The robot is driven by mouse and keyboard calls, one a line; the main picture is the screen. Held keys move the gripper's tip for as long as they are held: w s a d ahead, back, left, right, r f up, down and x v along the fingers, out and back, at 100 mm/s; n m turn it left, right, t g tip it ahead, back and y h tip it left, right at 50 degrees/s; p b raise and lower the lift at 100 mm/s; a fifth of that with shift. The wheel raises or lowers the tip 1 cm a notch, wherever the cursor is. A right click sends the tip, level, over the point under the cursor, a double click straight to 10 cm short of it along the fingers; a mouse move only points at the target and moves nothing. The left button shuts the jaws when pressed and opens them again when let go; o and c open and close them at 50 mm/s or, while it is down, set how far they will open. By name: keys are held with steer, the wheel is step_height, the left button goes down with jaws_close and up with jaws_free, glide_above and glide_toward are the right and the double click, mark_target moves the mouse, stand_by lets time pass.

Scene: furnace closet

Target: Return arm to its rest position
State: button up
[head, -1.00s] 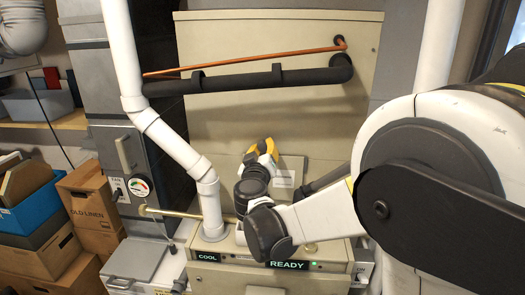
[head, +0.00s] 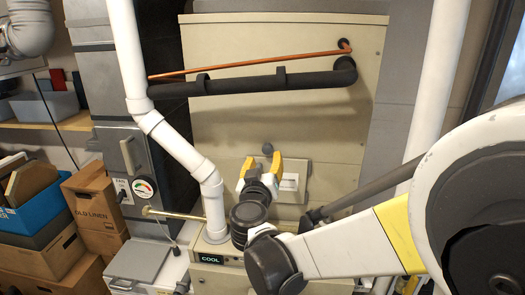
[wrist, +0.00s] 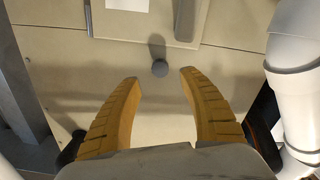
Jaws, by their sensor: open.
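My gripper (head: 262,168) has yellow fingers and stands in front of the beige furnace panel, near a pale plate (head: 298,180) on it. In the wrist view my gripper (wrist: 158,82) is open, with its fingers wide apart and nothing between them. My arm reaches in from the right and hides part of the furnace's lower front.
A white pipe (head: 165,135) runs down just left of my gripper. A black pipe (head: 240,84) and a copper pipe (head: 240,64) cross the panel above. Boxes (head: 92,198) and a blue bin (head: 30,200) stand at the left. A second white pipe (head: 435,80) rises at the right.

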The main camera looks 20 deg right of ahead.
steer(key=shift+s, duration=0.15)
steer(key=s+d+f+m+g+y+b, duration=0.1)
steer(key=s+d+f+g, duration=0.25)
steer(key=s, duration=0.35)
steer(key=s+d+f+g+b, duration=0.1)
steer(key=s+d+f+g, duration=0.25)
steer(key=s, duration=0.35)
steer(key=s+a+f+n+g+y, duration=0.1)
steer(key=s+a+f+y, duration=0.2)
steer(key=s, duration=0.4)
steer(key=s+a+f+g+y, duration=0.1)
steer(key=s+a+f+y, duration=0.1)
steer(key=s, duration=0.4)
steer(key=shift+s+a+f+n+g+y+b, duration=0.3)
steer(key=shift+s+a+f+n+y, duration=0.1)
steer(key=shift+a+f, duration=0.5)
